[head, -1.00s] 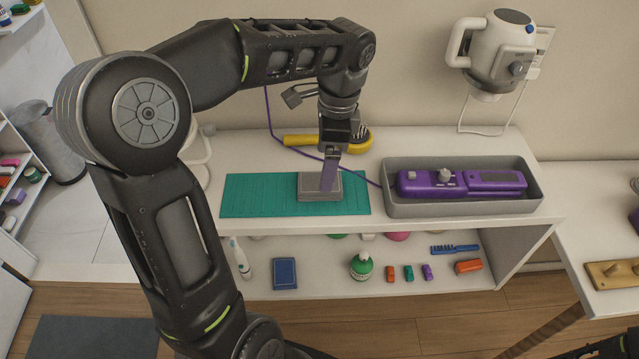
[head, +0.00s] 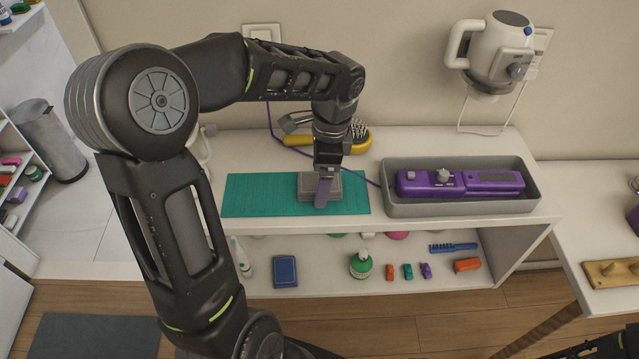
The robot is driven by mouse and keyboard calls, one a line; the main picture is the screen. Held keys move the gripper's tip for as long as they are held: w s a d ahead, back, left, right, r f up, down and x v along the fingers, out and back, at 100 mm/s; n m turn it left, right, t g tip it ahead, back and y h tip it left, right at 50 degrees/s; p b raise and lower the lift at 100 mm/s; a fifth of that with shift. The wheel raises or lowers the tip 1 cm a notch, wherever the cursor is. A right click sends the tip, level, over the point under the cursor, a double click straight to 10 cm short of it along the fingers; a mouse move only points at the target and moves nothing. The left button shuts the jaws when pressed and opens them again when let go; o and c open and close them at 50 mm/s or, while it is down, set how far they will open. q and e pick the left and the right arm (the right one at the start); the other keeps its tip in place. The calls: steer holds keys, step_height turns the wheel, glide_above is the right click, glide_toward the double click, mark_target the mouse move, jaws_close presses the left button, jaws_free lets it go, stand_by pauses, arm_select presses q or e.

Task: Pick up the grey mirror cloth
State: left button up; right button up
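The grey mirror cloth (head: 305,188), a small folded grey block, lies on the teal mat (head: 245,195) on the white counter. My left gripper (head: 324,195) points down over the cloth, with its purple-grey finger in front of the cloth's middle. The finger hides part of the cloth. I cannot tell whether it touches the cloth, or whether the gripper is open or shut. My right gripper is not in view; only dark parts of my own show at the bottom right corner.
A grey tray (head: 460,209) holding a purple device (head: 430,183) stands to the right. A yellow-handled brush (head: 300,140) and a purple cord lie behind. A white wall appliance (head: 495,50) hangs at the upper right.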

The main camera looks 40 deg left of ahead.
arm_select(q)
steer(key=shift+c, duration=0.5)
steer(key=c, duration=1.4)
